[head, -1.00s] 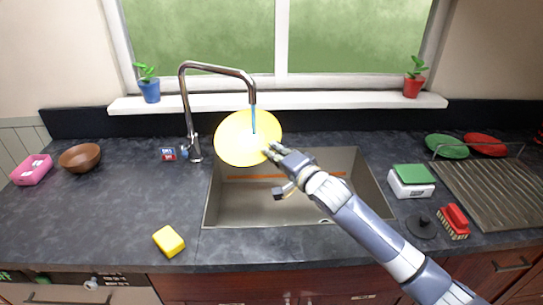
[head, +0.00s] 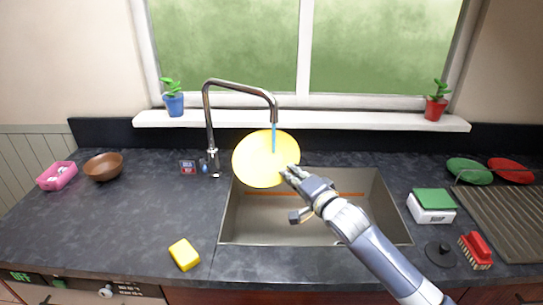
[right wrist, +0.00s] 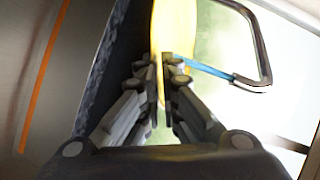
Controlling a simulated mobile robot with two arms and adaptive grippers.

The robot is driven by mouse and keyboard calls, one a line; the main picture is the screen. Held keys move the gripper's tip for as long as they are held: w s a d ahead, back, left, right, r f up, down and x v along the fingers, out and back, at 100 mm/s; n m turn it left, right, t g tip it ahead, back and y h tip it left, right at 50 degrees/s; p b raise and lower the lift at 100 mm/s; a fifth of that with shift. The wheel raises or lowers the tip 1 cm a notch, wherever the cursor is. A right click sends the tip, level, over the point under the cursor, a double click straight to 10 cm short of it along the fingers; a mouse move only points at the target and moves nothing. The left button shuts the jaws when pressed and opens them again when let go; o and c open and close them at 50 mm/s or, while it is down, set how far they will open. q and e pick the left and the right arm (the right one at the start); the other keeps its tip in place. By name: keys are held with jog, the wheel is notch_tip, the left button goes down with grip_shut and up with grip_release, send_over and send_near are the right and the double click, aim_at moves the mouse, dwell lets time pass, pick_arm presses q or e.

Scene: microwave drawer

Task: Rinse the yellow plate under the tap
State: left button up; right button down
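The yellow plate (head: 259,165) is held tilted above the left part of the sink (head: 285,225), its face toward the head camera. My right gripper (head: 290,172) is shut on the plate's right lower rim. In the right wrist view the plate (right wrist: 172,30) runs up from between the closed fingertips (right wrist: 161,68). The tap (head: 240,86) is running. Its blue stream (head: 274,136) falls in front of the plate and meets the plate's upper face. The stream (right wrist: 205,71) also shows in the right wrist view. My left gripper is not in view.
A yellow sponge (head: 184,254) lies on the counter left of the sink. A brown bowl (head: 104,167) and pink tray (head: 57,176) stand far left.

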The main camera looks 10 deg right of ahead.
jog(key=s+a+p, duration=0.2)
jog(key=s+a, duration=0.1)
jog(key=s, duration=0.2)
dwell(0.4)
jog(key=shift+s+a+r, duration=0.1)
jog(key=shift+a, duration=0.05)
dwell(1.0)
jog(key=s+a+r+p, duration=0.2)
jog(key=s+r+p, duration=0.2)
jog(key=p, duration=0.1)
jog(key=shift+s+a, duration=0.15)
jog(key=shift+a, duration=0.2)
dwell(0.3)
